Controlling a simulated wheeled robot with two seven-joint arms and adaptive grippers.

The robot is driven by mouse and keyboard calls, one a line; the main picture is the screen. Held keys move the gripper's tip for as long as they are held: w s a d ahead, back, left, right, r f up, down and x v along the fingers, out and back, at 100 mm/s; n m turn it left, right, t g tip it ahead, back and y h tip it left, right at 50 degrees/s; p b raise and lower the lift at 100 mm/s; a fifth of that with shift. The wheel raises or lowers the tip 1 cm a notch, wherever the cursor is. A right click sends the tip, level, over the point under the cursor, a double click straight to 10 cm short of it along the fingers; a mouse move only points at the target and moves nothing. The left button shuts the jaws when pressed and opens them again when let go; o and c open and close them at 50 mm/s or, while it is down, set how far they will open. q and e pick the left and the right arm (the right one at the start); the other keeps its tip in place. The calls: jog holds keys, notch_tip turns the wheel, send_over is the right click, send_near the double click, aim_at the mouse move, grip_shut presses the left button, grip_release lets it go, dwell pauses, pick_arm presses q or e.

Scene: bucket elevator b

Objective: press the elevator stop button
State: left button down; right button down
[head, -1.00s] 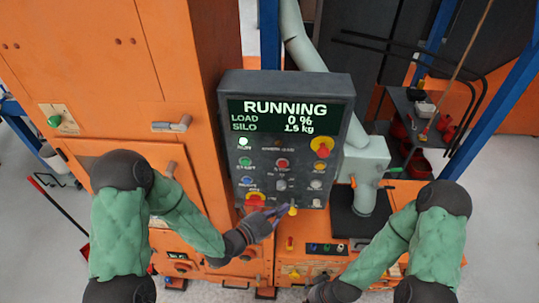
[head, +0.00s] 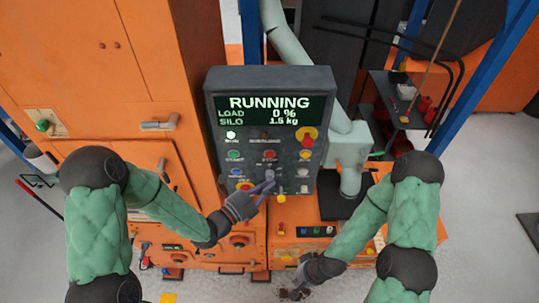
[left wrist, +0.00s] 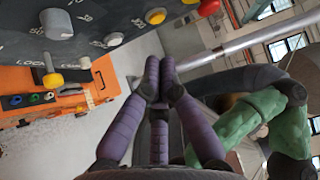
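The control panel (head: 213,130) is a dark upright box with a display reading RUNNING, LOAD 0 % and SILO 1.5 kg. The red stop button (head: 270,155) sits mid-panel, labelled STOP. My left gripper (head: 269,183) is in front of the panel's lower middle, just below the stop button. In the left wrist view its purple fingers (left wrist: 160,66) meet at the tips with nothing between them. Whether they touch the panel is unclear. My right gripper (head: 291,293) is low, below the panel; its finger opening is too small to read.
Green, blue and grey controls surround the stop button. A lower orange console (head: 315,231) stands below. A grey pipe (head: 303,85) runs behind the panel.

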aim_at(267, 163)
pick_arm(q)
jog(key=w, duration=0.7)
jog(key=shift+w, duration=0.35)
dwell(1.2)
jog(key=shift+w+b, duration=0.4)
jog(key=shift+b, duration=0.35)
